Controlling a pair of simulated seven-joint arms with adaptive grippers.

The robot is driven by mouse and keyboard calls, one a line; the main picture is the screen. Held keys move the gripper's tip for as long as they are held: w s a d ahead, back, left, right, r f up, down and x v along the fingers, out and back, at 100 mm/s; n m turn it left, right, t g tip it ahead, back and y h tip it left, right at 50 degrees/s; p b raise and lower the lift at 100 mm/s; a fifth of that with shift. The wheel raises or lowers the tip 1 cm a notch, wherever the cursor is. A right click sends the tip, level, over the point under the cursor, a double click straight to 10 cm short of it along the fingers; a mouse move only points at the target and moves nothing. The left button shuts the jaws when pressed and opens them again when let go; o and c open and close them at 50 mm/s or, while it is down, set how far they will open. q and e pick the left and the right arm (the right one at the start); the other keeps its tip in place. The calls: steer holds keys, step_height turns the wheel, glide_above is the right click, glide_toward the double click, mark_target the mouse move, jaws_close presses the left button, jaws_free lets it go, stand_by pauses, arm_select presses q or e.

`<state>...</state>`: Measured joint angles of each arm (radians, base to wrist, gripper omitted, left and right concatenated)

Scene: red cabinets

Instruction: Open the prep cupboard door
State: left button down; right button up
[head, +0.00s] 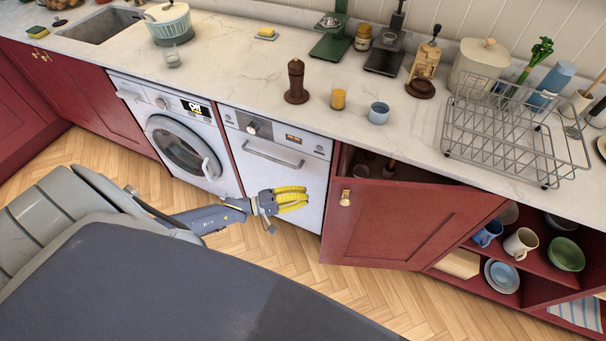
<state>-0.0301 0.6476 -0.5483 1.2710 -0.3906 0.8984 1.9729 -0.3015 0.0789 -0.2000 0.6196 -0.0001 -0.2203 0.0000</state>
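The red cupboard door (405,226) with a small brass knob (345,198) stands under the counter, right of the dishwasher. It is partly swung out, and a dark gap above it shows the cupboard inside with a few items. My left gripper (300,199), with yellow fingers, is in front of the dishwasher, left of the knob and apart from it. Its fingers point right; whether they are open or shut is unclear. My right gripper is not in view.
A washing machine (180,137) and dishwasher (277,155) stand left of the cupboard. Open shelves (535,262) with mugs and bowls are at the right. The marble counter (240,75) holds jars, a dish rack (513,135) and a brown mill (296,82). Wooden floor lies free below.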

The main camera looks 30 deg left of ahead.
arm_select(q)
steer(key=w+d, duration=0.1)
steer(key=d, duration=0.6)
steer(key=shift+w, duration=0.35)
steer(key=shift+s, duration=0.1)
